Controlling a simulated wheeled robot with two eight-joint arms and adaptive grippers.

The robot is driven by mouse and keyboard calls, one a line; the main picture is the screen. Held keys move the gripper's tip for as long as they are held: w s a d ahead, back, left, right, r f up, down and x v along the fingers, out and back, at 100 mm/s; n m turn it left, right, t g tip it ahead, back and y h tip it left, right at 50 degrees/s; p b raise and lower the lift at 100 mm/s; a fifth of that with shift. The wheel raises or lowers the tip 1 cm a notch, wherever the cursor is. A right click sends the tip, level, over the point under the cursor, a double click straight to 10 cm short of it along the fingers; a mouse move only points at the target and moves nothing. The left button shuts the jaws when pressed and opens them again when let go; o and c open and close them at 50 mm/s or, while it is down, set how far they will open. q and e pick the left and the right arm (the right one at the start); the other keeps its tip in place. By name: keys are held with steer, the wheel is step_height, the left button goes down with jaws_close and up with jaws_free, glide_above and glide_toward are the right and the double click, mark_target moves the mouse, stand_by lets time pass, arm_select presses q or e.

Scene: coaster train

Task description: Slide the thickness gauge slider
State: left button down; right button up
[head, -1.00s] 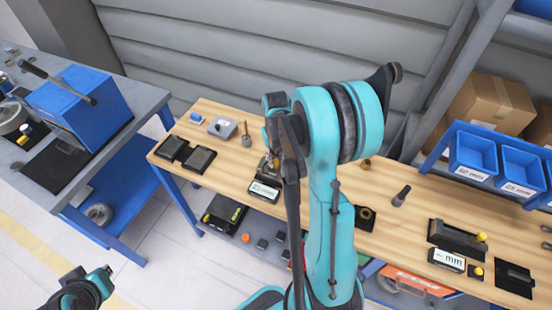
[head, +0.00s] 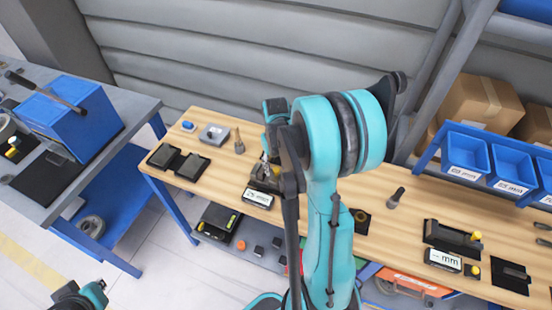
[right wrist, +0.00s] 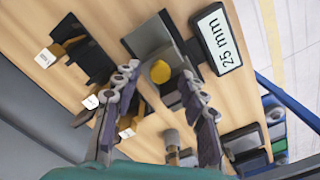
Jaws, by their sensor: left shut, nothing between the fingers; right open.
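A dark gauge with a yellow knob (right wrist: 160,70) and a white display (right wrist: 221,42) reading "25 mm" lies on the wooden bench. In the head view its display (head: 258,198) shows beside my right arm. My right gripper (right wrist: 158,88) is open, its two fingers on either side of the yellow knob in the picture; I cannot tell whether they touch it. In the head view my right arm hides most of this gripper. A second dark device with a yellow knob (head: 475,236) and a display (head: 443,260) stands further right. My left gripper (head: 97,291) is shut and empty, at the lower left.
Black trays (head: 178,161), a grey box (head: 213,134) and a small upright peg (head: 239,141) stand on the bench's left part. Blue bins (head: 465,156) stand at the back right. A grey table with a blue box (head: 68,117) stands at the left, across a gap.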

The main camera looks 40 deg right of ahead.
mark_target(276, 170)
step_height(276, 170, up, 12)
steer(key=shift+f, duration=0.25)
stand_by(0.5)
